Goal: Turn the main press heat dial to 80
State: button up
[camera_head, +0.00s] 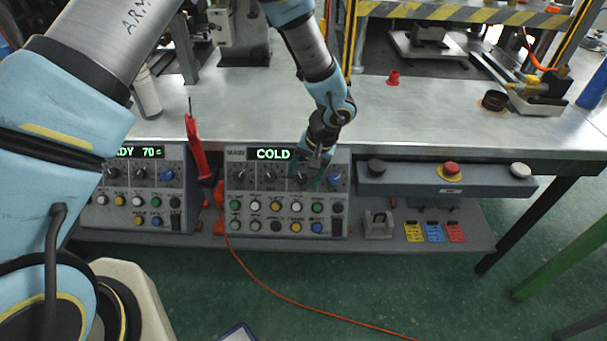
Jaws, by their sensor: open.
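A grey control panel (243,202) under the table's front edge has a green display (273,155) reading COLD. Below the display is a row of dark dials, with a blue knob (334,180) at its right end. My gripper (311,171) is open in front of the right part of this row, by a dark dial that its fingers partly cover. I cannot tell whether the fingers touch the dial. A second panel (150,205) to the left has a display (138,152) ending in "DY 70 c", a blue knob and several buttons. The lettering on the dials is too small to read.
Several coloured buttons fill the lower half of each panel. A red-handled tool (196,150) hangs between the panels, with an orange cable (290,303) across the floor. A button box (450,181) stands to the right. The metal tabletop (430,120) lies above.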

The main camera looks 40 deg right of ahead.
grip_shut()
dwell(0.3)
jog(key=shift+f+b, duration=0.1)
jog(key=shift+b, duration=0.3)
